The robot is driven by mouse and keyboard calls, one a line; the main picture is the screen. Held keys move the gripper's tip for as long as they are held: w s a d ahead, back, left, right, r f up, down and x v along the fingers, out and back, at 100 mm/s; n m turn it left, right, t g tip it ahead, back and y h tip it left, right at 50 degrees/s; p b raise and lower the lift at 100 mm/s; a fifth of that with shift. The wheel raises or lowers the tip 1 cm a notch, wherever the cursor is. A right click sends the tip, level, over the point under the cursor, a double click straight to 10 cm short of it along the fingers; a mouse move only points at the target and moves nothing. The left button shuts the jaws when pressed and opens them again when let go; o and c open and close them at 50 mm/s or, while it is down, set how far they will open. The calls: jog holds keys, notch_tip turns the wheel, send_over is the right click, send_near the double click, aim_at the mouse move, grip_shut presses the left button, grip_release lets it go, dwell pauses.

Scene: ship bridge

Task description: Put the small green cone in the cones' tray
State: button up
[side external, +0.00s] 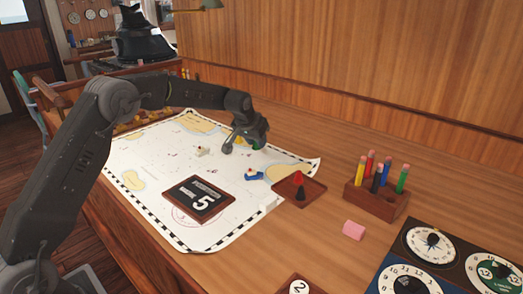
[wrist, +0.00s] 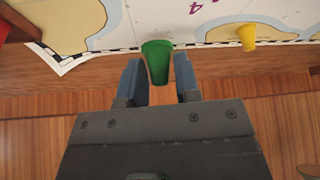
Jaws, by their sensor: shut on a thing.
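The small green cone (wrist: 157,62) is between the fingers of my gripper (wrist: 158,82) in the wrist view, and the gripper is shut on it. In the side view the green cone (side external: 258,144) shows only as a patch beside my gripper (side external: 245,146), over the far right part of the chart; how far above the chart it is I cannot tell. The cones' tray (side external: 317,188) is a shallow brown tray at the chart's right edge.
A yellow cone (wrist: 246,36) is near the gripper. A pencil block (side external: 375,200) and a pink eraser (side external: 353,230) are right of the tray. The wooden wall is behind.

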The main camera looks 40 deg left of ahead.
jog(key=s+a+r, duration=0.6)
jog(key=a, duration=0.2)
jog(key=m+g+h, duration=0.1)
jog(key=m+h, duration=0.4)
jog(key=m, duration=0.5)
send_over(319, 189)
jog(key=s+a, duration=0.2)
jog(key=f, duration=0.5)
jog(key=shift+w+f, duration=0.25)
jog(key=shift+f, duration=0.15)
jog(key=shift+w+d+f, duration=0.1)
jog(key=shift+d+f, duration=0.2)
jog(key=shift+d, duration=0.1)
jog(key=shift+f, duration=1.95)
jog(key=shift+f, duration=0.1)
jog(key=o, duration=0.6)
